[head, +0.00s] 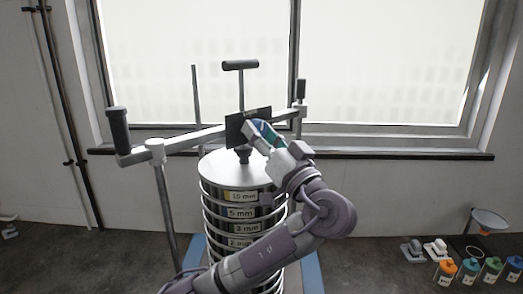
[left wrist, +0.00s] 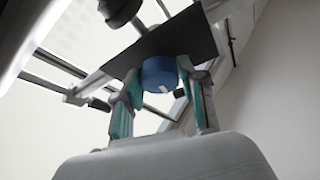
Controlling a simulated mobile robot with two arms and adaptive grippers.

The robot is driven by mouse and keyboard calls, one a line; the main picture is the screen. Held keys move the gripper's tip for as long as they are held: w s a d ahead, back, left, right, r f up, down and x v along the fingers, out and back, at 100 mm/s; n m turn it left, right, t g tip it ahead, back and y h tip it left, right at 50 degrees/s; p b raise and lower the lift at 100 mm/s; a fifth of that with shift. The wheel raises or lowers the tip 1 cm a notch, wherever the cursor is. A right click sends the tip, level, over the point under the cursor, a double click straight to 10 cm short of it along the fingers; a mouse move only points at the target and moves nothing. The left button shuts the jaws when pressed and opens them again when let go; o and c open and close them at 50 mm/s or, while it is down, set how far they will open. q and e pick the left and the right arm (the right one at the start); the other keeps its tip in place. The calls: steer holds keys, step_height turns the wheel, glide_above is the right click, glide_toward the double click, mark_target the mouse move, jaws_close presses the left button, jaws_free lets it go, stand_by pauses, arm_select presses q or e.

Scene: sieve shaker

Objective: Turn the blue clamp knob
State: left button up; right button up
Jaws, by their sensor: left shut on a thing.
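The blue clamp knob (left wrist: 160,74) sits against a dark plate on the shaker's crossbar in the left wrist view. In the head view only part of the knob (head: 268,130) shows, behind my fingers. My left gripper (head: 256,132) reaches up to it from the lower right. In the left wrist view the teal-padded fingers of my left gripper (left wrist: 159,80) stand on both sides of the knob, shut on it. The sieve stack (head: 214,170), with several labelled sieves, stands below the crossbar (head: 190,141). My right gripper is not in view.
A black T-handle (head: 240,65) rises above the dark plate (head: 234,128), and black grips stand at the crossbar's ends. A window sill (head: 400,155) runs behind. Several bottles with coloured lids (head: 445,268) and a funnel (head: 489,219) are at the lower right.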

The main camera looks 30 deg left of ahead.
arm_select(q)
steer(key=shift+f+m+b, duration=0.5)
steer(key=shift+m+b, duration=0.1)
steer(key=shift+r+m+t+h+b, duration=0.15)
steer(key=shift+m+t+h+b, duration=0.25)
steer(key=shift+m+h, duration=0.15)
steer(key=shift+r+m, duration=0.25)
steer(key=shift+m, duration=0.5)
steer(key=shift+s+r+m+t+h+p, duration=0.1)
steer(key=shift+r+m+t+h+p, duration=0.15)
steer(key=shift+m, duration=0.3)
steer(key=shift+m+t+h+p, duration=0.15)
steer(key=shift+m+h+p, duration=0.15)
steer(key=shift+m, duration=0.25)
steer(key=shift+r+m+t+h+p, duration=0.15)
steer(key=shift+m+t+h+p, duration=0.15)
steer(key=shift+m+h+p, duration=0.65)
steer(key=m+p, duration=0.2)
steer(key=m+h+p, duration=0.1)
steer(key=m+p, duration=0.3)
steer(key=shift+r+h, duration=0.25)
steer(key=shift+f+m+g+h+p, duration=0.1)
steer(key=shift+m+g+h+p, duration=0.4)
steer(key=shift+m+p, duration=0.65)
steer(key=shift+f+m+g, duration=0.1)
steer(key=shift+m+g, duration=0.2)
steer(key=shift+m, duration=0.6)
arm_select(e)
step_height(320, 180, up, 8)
